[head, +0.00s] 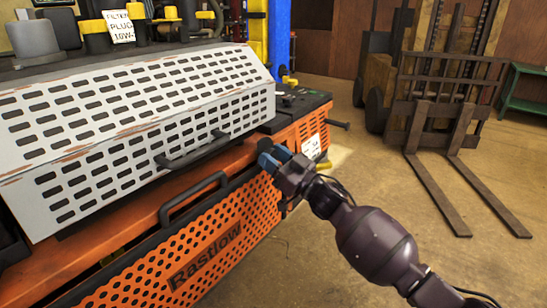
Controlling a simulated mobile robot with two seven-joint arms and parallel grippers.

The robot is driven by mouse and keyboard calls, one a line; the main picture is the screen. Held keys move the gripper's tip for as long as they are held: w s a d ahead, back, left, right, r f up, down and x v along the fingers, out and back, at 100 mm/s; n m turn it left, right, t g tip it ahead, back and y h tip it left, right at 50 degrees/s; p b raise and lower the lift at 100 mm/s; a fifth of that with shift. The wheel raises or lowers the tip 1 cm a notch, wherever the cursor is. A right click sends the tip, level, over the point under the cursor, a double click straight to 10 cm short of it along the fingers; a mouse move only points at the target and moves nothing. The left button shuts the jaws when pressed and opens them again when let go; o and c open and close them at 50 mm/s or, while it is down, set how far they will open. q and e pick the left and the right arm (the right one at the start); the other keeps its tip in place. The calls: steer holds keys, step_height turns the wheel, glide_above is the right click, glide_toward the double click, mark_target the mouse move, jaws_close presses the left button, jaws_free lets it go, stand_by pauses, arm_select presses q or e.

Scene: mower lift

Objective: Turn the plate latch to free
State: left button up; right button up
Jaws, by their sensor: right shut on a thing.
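My right gripper (268,157) reaches in from the lower right and is shut at the upper right corner of the orange perforated plate (215,240), on the front of the orange machine. It appears closed on the plate latch there; the jaws hide the latch, so I cannot tell its angle. The plate reads "Rastlow" and has a black handle (193,197) along its top edge. My left gripper is not in view.
A white slotted cover (135,115) with a dark handle (193,151) sits above the plate. A dark peg (338,124) sticks out at the machine's right end. A forklift (440,110) stands at the back right, forks low. Floor between is mostly clear.

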steer(key=n+g, duration=0.2)
steer(key=n, duration=0.4)
steer(key=n+g, duration=0.3)
steer(key=n, duration=0.3)
steer(key=n+g, duration=0.3)
steer(key=n, duration=0.3)
steer(key=shift+r+n, duration=0.1)
steer(key=shift+n, duration=0.2)
steer(key=shift+n+g+h+p, duration=0.4)
steer(key=shift+n+p, duration=0.1)
steer(key=shift+n, duration=1)
steer(key=o, duration=0.9)
steer(key=shift+d, duration=0.1)
